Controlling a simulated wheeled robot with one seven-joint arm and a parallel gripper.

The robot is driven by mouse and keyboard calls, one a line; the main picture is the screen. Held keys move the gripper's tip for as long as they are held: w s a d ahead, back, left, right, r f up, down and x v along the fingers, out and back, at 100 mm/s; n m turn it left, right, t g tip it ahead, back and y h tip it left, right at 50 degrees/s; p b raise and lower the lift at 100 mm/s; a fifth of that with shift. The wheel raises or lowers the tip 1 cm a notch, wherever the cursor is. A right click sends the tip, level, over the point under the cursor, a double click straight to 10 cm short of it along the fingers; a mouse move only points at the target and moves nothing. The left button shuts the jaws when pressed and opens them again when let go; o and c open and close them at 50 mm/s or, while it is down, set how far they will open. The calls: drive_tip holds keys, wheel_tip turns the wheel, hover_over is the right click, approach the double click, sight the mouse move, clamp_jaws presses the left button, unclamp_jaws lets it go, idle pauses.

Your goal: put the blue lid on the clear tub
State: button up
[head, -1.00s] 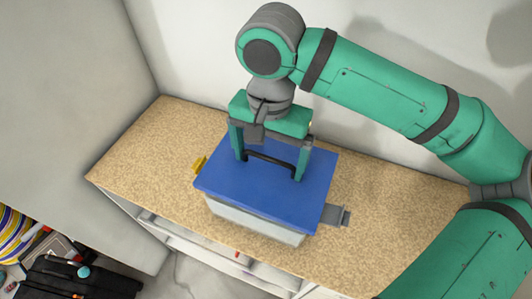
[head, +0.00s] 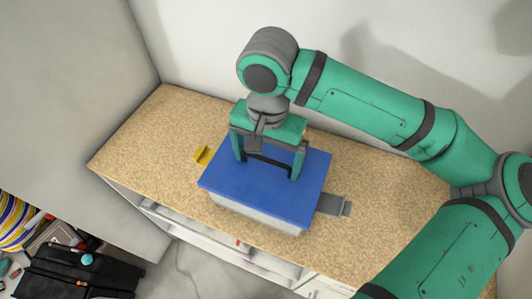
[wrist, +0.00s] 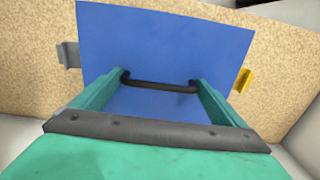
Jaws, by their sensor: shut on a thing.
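The blue lid (head: 265,194) lies level over the clear tub (head: 260,219), covering its opening. Only a strip of the tub's pale front wall shows below the lid's edge. I cannot tell whether the lid touches the rim all round. My gripper (head: 267,166) points down and is shut on the lid's black handle (head: 268,163), with a finger at each end of it. The wrist view also shows the lid (wrist: 165,40) and the handle (wrist: 160,86) between the fingers. A yellow latch (head: 202,155) sticks out at the tub's left and a grey latch (head: 333,204) at its right.
The tub stands on a speckled tan worktop (head: 150,135), clear to the left and right of it. A white wall rises behind, and a grey panel (head: 70,90) stands at the left. Below are open shelves and a black case (head: 80,275) on the lower left.

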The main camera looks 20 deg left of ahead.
drive_tip(key=shift+d+f, duration=0.15)
drive_tip(key=shift+f, duration=0.45)
drive_tip(key=o, duration=0.8)
wheel_tip(320, 180, up, 11)
drive_tip(key=shift+f, duration=0.15)
